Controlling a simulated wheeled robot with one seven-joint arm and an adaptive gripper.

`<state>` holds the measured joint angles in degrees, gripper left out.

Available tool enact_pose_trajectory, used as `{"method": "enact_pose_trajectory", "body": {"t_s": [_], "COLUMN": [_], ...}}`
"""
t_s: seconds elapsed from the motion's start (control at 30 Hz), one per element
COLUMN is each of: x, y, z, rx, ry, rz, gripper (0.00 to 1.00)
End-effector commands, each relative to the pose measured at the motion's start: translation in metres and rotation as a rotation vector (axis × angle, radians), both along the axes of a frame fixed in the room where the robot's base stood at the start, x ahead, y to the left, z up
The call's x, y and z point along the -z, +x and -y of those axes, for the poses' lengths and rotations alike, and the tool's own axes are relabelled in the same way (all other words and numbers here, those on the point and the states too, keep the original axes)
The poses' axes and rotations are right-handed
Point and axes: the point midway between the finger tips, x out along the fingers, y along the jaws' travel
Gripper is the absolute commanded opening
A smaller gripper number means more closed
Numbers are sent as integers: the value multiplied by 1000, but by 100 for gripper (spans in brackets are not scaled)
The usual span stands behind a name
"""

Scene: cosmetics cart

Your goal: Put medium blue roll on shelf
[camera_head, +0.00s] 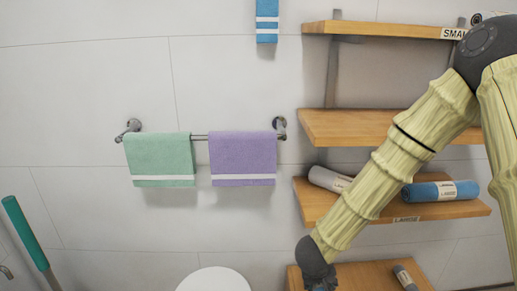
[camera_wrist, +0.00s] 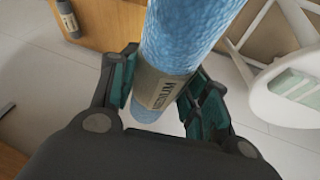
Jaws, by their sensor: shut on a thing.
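A blue towel roll (camera_wrist: 180,40) with a grey band reading "MEDIUM" is between the two fingers of my gripper (camera_wrist: 163,100) in the wrist view. The fingers are shut on it near the band, and its upper end runs out of the picture. In the head view my gripper (camera_head: 318,280) is at the bottom edge, in front of the lowest wooden surface; only a bit of blue shows there. The wall shelves have a top board (camera_head: 375,28) labelled "SMAL…", a middle board (camera_head: 345,125) with no rolls in sight, and a lower board (camera_head: 310,203) labelled "LARGE".
The lower board holds a grey roll (camera_head: 328,179) and a large blue roll (camera_head: 440,191). A small grey roll (camera_head: 404,278) lies on the lowest wooden surface (camera_head: 365,272). Green (camera_head: 160,158) and purple (camera_head: 243,157) towels hang left of the shelves. My arm hides part of the boards.

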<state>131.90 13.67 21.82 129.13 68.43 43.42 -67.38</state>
Motion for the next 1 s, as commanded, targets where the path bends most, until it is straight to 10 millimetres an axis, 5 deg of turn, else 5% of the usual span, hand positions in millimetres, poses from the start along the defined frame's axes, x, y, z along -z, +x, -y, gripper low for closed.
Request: {"method": "enact_pose_trajectory", "body": {"t_s": [0.03,1.0], "x": [-14,-98], "y": [-1,-19], "z": [0,-2], "rx": [0,-3], "ry": [-1,10], "rz": [-1,0], "gripper": [18,18]}}
